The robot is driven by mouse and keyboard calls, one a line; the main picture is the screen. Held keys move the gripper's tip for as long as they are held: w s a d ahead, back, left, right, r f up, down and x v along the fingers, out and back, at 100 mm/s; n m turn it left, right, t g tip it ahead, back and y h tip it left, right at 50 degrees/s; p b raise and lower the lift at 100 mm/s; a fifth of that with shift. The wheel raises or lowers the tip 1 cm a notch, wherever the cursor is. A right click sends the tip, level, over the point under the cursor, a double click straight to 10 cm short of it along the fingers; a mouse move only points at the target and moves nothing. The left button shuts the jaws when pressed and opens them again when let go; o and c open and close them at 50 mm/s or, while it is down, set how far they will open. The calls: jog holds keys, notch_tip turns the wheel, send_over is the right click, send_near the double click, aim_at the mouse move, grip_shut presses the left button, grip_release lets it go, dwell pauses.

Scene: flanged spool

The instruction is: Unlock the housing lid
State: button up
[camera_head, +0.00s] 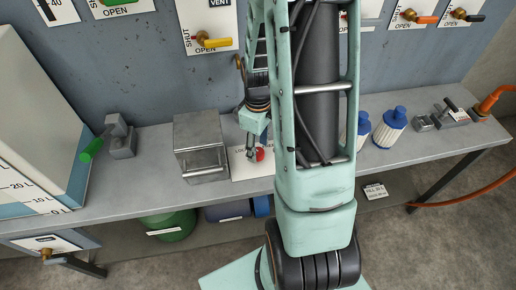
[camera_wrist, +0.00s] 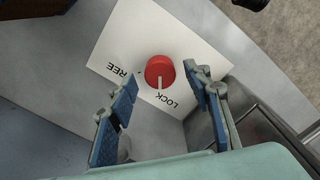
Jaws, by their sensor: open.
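A red round knob (camera_wrist: 159,70) with a white pointer line sits on a white plate (camera_wrist: 128,38) marked LOCK and, partly hidden, FREE. The pointer points down in the wrist view, close to the LOCK word. The knob also shows in the head view (camera_head: 260,155), just right of the grey metal housing (camera_head: 200,140) with its bar handle. The housing looks closed. My gripper (camera_wrist: 162,80) is open and empty, with a blue-padded finger on either side of the knob's near edge. I cannot tell whether the fingers are level with the knob.
Blue-capped filters (camera_head: 390,127) stand to the right on the bench (camera_head: 400,158). Valve levers (camera_head: 214,41) line the wall behind. My arm hides part of the bench.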

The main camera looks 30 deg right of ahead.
jog(key=shift+f, duration=0.65)
jog(key=shift+c, duration=0.5)
jog(key=c, duration=1.1)
jog(key=shift+o, duration=0.2)
